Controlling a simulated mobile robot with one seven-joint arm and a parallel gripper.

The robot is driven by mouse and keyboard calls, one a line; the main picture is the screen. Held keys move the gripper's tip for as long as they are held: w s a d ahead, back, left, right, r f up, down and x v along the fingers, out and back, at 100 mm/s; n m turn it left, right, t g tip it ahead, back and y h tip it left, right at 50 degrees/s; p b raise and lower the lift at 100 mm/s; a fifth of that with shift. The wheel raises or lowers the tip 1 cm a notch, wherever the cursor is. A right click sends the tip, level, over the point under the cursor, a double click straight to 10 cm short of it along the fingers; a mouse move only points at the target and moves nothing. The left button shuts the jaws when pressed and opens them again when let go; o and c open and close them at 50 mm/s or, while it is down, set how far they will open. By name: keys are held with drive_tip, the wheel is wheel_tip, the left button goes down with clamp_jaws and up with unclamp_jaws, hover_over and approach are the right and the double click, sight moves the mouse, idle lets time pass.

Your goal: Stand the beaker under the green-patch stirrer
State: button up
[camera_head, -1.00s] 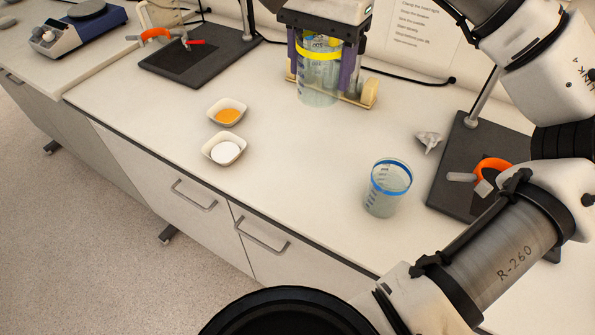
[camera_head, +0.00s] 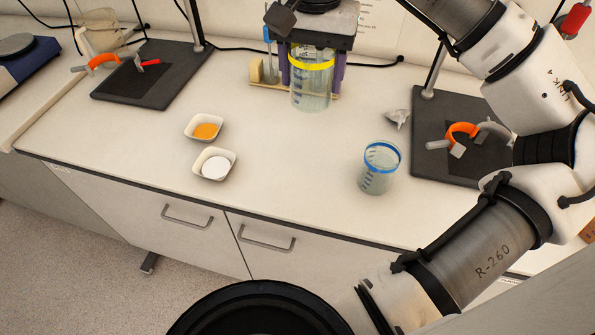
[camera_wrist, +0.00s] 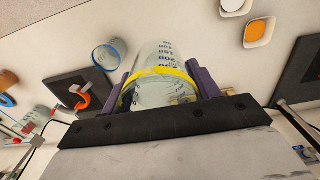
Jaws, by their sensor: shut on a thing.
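A clear beaker with a yellow band (camera_head: 311,92) is held upright between the purple fingers of my gripper (camera_head: 313,78), near the back middle of the bench. It also shows in the wrist view (camera_wrist: 160,70), with dark volume marks. I cannot tell how high its base is above the bench. A dark stand base with an orange clamp (camera_head: 432,165) is on the right; another dark base (camera_head: 120,95) with an orange-handled clamp is on the left. The tops of both stands are cut off. I see no green patch.
A blue-banded beaker (camera_head: 378,178) stands near the front, left of the right base. Two small dishes, one with orange contents (camera_head: 190,134) and one with white (camera_head: 200,171), sit left of centre. A wooden rack (camera_head: 256,72) is behind the gripper. Crumpled foil (camera_head: 397,118) lies nearby.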

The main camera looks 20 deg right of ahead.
wheel_tip(320, 180, down, 20)
drive_tip(key=b, duration=1.3)
drive_tip(key=shift+b, duration=0.3)
drive_tip(key=shift+f, duration=0.2)
drive_tip(key=o, duration=1.2)
drive_tip(key=shift+r, duration=0.1)
wheel_tip(320, 180, up, 12)
drive_tip(key=shift+r, duration=0.1)
drive_tip(key=shift+s, duration=0.1)
